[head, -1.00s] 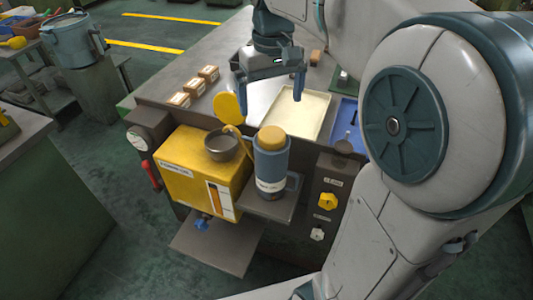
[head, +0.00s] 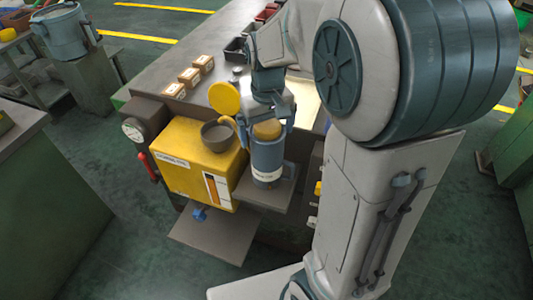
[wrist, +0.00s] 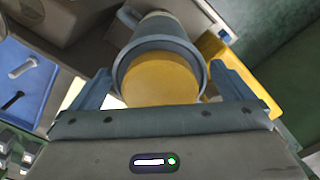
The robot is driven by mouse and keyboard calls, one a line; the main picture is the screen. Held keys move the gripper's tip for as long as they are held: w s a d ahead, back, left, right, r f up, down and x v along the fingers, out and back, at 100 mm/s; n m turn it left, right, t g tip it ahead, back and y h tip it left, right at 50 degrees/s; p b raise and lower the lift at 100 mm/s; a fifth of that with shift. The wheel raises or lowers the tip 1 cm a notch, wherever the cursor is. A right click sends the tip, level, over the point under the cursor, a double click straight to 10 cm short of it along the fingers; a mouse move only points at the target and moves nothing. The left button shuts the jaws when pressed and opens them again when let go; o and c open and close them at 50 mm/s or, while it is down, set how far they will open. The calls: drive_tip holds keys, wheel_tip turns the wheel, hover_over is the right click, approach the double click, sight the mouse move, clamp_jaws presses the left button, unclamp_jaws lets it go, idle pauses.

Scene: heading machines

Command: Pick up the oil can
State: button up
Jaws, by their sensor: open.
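The oil can, a blue-grey can (head: 268,158) with a yellow lid, a pale label and a side handle, stands upright on a small grey shelf (head: 250,192) at the machine's front. My gripper (head: 266,122) is above it, pointing down, with its fingers at about lid height. In the wrist view the yellow lid (wrist: 160,78) and blue rim sit between my two open fingers, one on each side. I cannot tell whether either finger touches the can.
A yellow box (head: 185,170) with a grey bowl-shaped funnel (head: 217,136) and a raised yellow disc lid (head: 224,98) is close on the can's left. A blue tray (wrist: 28,82) with bolts shows in the wrist view. Small boxes (head: 189,77) lie on the bench.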

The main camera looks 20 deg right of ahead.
drive_tip(key=shift+f, duration=0.1)
drive_tip(key=c, duration=1.9)
